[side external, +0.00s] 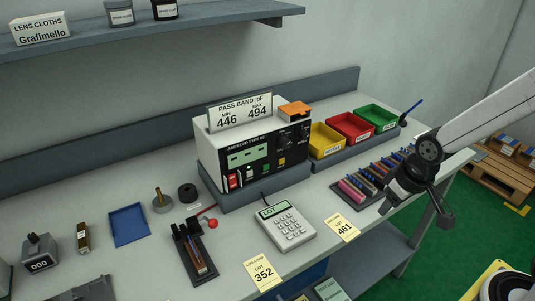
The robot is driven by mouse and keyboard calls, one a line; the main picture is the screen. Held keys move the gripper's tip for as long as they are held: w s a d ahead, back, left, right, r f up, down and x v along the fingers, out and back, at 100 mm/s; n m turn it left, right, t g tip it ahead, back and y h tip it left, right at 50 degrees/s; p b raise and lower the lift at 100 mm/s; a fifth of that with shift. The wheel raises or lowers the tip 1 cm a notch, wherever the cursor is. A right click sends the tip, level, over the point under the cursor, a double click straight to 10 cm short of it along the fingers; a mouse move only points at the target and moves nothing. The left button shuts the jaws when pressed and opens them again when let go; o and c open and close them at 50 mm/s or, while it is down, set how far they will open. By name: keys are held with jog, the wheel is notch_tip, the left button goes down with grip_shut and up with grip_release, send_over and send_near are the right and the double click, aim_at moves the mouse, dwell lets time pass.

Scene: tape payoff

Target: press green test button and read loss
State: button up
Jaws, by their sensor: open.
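The test instrument (252,150) is a white box with a black front panel, standing on a grey-blue plinth on the bench. Red and white controls (233,181) are at the lower left. Its pale green display (248,155) is too small to read. My gripper (390,203) is open and empty at the right, above the bench front edge and well apart from the instrument.
A sign (240,112) on the instrument reads pass band 446 to 494. A keypad (288,227) and cards 352 (263,272) and 461 (343,227) lie in front. A rack of coloured parts (372,180) and yellow, red and green bins (350,128) stand right.

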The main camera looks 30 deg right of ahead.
grip_shut()
dwell(1.4)
